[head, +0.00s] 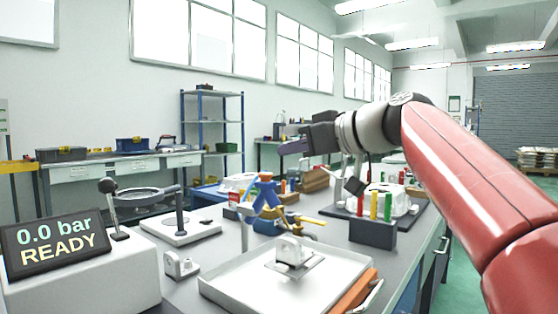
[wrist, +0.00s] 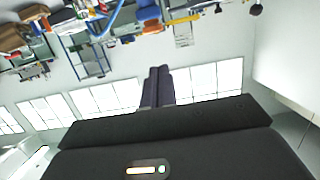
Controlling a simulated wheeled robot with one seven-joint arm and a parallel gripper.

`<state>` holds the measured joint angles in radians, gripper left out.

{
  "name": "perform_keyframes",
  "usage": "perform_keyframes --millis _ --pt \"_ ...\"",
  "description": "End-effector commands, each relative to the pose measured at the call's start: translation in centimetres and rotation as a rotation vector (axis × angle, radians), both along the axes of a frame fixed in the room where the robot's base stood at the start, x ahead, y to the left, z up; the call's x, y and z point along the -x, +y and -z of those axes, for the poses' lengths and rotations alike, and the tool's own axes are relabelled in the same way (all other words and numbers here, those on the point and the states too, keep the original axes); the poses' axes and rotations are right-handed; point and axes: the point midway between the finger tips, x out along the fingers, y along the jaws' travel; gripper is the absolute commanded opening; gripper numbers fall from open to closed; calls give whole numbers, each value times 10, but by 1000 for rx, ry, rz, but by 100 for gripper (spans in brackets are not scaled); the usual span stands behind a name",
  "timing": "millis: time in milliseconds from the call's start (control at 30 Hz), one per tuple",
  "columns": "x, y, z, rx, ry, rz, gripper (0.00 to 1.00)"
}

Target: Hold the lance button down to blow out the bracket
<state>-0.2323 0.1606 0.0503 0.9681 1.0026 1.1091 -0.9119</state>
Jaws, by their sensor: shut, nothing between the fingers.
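A pale metal bracket (head: 293,250) sits in a shallow light-grey tray (head: 225,290) at the front of the bench. A blue fixture that looks like the lance (head: 265,190) stands just behind the tray; its button cannot be made out. A display (head: 57,240) at the left reads "0.0 bar READY". My gripper (head: 284,149) is raised above and behind the blue fixture, pointing left and apart from everything. In the wrist view my gripper (wrist: 158,72) has its two dark fingers together, with nothing between them.
A second metal piece (head: 181,265) lies left of the tray. A round stand (head: 180,228) is behind it. A dark block with coloured pegs (head: 373,234) stands right of the blue fixture. An orange-handled tool (head: 355,290) lies at the tray's right edge. Air around my gripper is clear.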

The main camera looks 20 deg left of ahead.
Motion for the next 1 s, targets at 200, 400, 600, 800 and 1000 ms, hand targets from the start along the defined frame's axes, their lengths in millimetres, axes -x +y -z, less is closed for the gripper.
perform_keyframes --millis 200,400,600,800,1000 --pt "15 -38 -10 -2 -3 4 0" --pt "22 -52 -15 -2 -3 0 0" --pt "23 -53 -16 -2 -3 0 0" --pt "23 -53 -16 -3 -3 0 0" --pt "23 -53 -16 -3 -4 0 0"
